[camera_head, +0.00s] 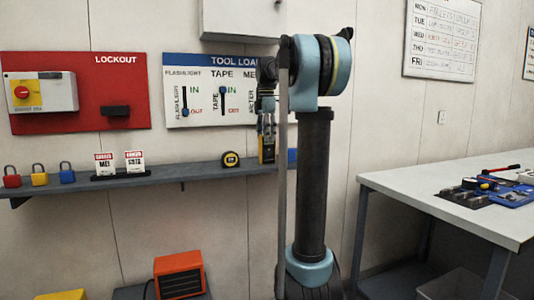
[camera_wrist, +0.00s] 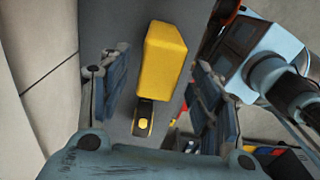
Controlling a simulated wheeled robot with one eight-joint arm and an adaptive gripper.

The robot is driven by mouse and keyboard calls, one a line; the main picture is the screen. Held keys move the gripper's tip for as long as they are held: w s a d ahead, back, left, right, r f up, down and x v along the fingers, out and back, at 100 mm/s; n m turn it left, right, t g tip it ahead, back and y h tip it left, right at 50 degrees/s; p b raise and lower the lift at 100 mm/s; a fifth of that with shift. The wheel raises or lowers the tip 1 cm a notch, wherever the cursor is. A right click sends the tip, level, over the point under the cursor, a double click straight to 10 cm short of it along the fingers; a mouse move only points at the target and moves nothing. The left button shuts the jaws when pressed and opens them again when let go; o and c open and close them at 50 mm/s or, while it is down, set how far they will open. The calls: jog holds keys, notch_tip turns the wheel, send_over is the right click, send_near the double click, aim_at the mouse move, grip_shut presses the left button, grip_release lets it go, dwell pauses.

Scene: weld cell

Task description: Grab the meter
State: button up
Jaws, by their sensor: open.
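The meter (camera_head: 267,149) looks like an upright yellow block at the right part of the wall shelf, just below my gripper (camera_head: 266,116) in the head view. In the wrist view I take the large yellow block (camera_wrist: 165,62) to be the meter. It lies in the picture between the two dark fingers of my gripper (camera_wrist: 160,92), with a visible gap on each side. The fingers are open and hold nothing. The meter's face is not clear in either view.
A yellow and black tape measure (camera_head: 230,160) sits left of the meter on the grey shelf (camera_head: 150,181). Padlocks (camera_head: 39,175) and tags (camera_head: 134,161) stand farther left. The tool board (camera_head: 205,113) hangs behind. A workbench (camera_head: 440,178) with tools is at right.

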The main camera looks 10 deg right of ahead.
aim_at(267, 147)
jog(key=shift+w+d+f, duration=0.1)
jog(key=shift+d+f, duration=0.05)
jog(key=shift+f, duration=1.3)
jog(key=shift+w+d+f, duration=0.1)
jog(key=shift+f, duration=1.35)
jog(key=c, duration=1.4)
